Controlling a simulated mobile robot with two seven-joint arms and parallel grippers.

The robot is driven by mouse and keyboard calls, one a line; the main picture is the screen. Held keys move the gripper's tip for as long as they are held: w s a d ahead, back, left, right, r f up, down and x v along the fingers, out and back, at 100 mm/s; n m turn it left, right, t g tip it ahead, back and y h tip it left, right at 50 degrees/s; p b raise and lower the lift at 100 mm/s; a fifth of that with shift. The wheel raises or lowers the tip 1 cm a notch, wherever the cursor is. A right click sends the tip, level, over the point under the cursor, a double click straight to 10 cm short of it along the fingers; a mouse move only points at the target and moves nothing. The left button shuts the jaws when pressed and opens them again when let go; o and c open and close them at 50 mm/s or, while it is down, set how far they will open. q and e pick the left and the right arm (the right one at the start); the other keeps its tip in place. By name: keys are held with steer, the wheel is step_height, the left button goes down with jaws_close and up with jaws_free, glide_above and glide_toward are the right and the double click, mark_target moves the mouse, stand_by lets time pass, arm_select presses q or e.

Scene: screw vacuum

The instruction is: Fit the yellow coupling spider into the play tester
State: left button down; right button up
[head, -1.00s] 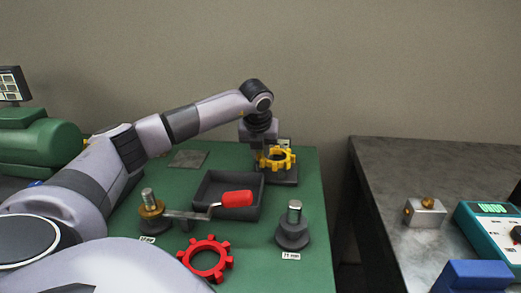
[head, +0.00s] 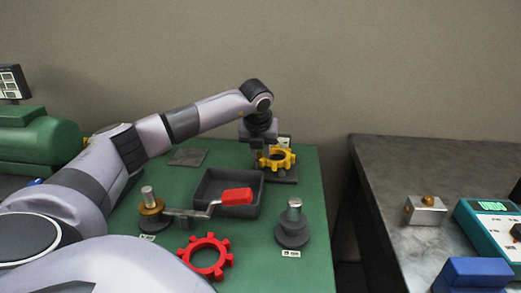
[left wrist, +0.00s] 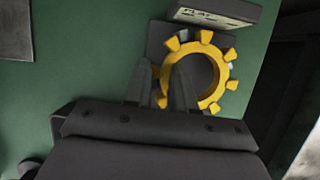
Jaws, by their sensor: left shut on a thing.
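The yellow coupling spider (head: 287,160) is a toothed ring at the back right of the green bench, and it also shows in the left wrist view (left wrist: 228,68). My left gripper (head: 259,164) is shut on the left side of its ring; in the left wrist view its fingers (left wrist: 163,82) pinch the rim. The play tester (head: 290,179) is a dark block with a label, and its labelled part shows at the top of the left wrist view (left wrist: 240,10). The spider lies over its dark base; I cannot tell whether it is fully seated. My right gripper is not in view.
A dark tray (head: 247,213) with a red-handled tool (head: 237,196) across it, a red toothed ring (head: 206,272) and two posts, left (head: 150,208) and right (head: 293,234), stand nearer. A gap separates the grey table (head: 395,170) at right.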

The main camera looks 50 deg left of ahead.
arm_select(q)
steer(key=shift+f+b, duration=0.55)
steer(key=shift+f, duration=0.4)
steer(key=c, duration=0.9)
jaws_free()
steer(key=shift+o, duration=0.2)
steer(key=v, duration=0.7)
steer(key=shift+p, duration=0.3)
steer(key=shift+r, duration=0.1)
